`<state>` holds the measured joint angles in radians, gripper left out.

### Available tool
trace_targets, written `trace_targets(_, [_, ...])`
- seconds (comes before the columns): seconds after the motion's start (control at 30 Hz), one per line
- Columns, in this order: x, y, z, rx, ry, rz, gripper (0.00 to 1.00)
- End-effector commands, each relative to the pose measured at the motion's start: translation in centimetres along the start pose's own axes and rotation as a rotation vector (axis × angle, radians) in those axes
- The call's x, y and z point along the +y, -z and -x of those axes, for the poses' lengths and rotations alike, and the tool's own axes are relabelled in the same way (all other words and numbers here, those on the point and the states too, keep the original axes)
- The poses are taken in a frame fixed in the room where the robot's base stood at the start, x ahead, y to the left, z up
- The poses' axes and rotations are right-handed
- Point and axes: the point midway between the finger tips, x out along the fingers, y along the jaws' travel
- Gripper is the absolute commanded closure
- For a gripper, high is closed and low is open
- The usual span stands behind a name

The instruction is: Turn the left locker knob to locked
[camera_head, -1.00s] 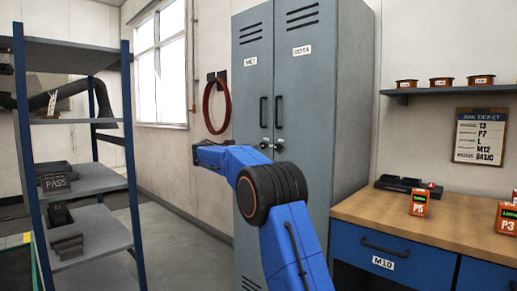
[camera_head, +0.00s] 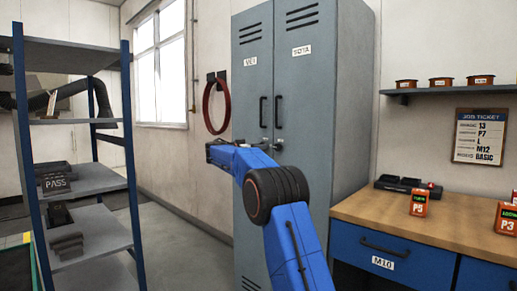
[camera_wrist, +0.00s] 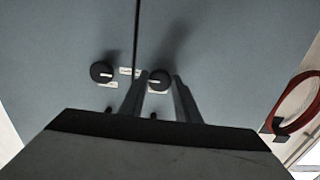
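The grey locker (camera_head: 300,100) has two doors, each with a black handle and a small knob. The wrist view is turned over, with the red hose at its right, so the left locker knob (camera_wrist: 158,80) is the right-hand one there. It is round and black with a pale, nearly level mark. The other knob (camera_wrist: 101,72) lies to its left across the door seam. My gripper (camera_wrist: 160,77) is open, its fingers apart on either side of the left knob in the picture. I cannot tell whether they touch it.
Small pale labels sit by the knobs; their words are unreadable. A red hose loop (camera_head: 216,105) hangs on the wall left of the locker. A blue shelf rack (camera_head: 95,178) stands at the left. A wooden-topped workbench (camera_head: 440,225) with blue drawers stands right of the locker.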

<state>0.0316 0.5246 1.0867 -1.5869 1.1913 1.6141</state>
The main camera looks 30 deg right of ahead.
Motion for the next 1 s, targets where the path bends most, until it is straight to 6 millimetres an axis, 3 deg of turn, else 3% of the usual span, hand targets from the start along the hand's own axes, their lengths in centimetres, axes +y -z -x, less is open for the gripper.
trace_targets(0.47, [0.02, 0.01, 0.03, 0.0, 0.0, 0.105, 0.93])
trace_targets(1.0, [0.09, 0.06, 0.04, 0.0, 0.0, 0.583, 0.93])
